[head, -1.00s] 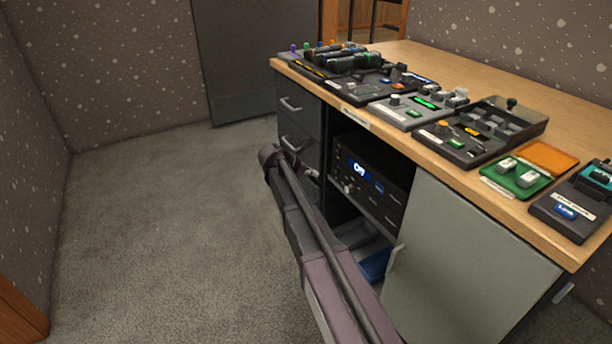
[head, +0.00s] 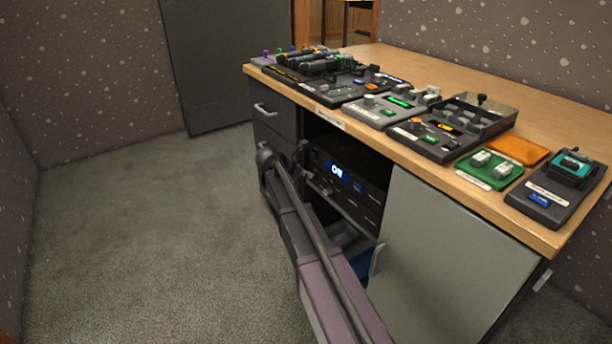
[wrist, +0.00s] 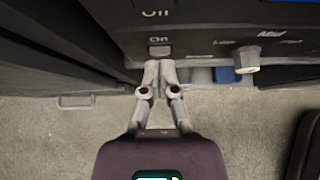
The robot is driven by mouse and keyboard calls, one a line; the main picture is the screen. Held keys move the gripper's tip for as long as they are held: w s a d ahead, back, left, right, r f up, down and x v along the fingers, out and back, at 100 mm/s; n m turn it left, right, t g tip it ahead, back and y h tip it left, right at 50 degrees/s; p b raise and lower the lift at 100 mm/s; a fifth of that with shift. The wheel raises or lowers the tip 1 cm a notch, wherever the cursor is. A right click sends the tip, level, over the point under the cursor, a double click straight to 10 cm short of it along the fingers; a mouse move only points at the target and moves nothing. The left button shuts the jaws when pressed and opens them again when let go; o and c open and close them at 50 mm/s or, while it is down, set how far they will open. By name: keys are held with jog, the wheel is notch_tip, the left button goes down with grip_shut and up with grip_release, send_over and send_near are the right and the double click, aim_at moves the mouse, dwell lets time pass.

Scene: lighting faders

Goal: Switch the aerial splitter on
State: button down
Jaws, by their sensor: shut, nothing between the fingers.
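A black unit (head: 360,200) with a lit blue display sits in the desk's open bay; its display seems to read "On". I cannot tell whether it is named as the aerial splitter. In the wrist view its front panel (wrist: 205,25) carries the words "Off" and "On", with a small grey button (wrist: 160,50) under "On". A pale knob (wrist: 246,58) is to the right, under "Mid". My gripper (wrist: 160,65) is shut and empty, its fingertips at the button's lower edge. I cannot tell whether they touch it. In the head view my arm mostly hides the gripper.
Several control boxes, including a grey one (head: 385,108) and a green one (head: 490,172), stand on the wooden desktop (head: 440,75). A grey cabinet door (head: 440,250) is right of the bay, drawers (head: 272,118) left. A blue item (head: 362,263) lies below the unit. The carpet at left is clear.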

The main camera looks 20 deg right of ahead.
jog(key=shift+d, duration=0.1)
jog(key=shift+r+p, duration=0.8)
jog(key=shift+p, duration=0.2)
dwell(0.6)
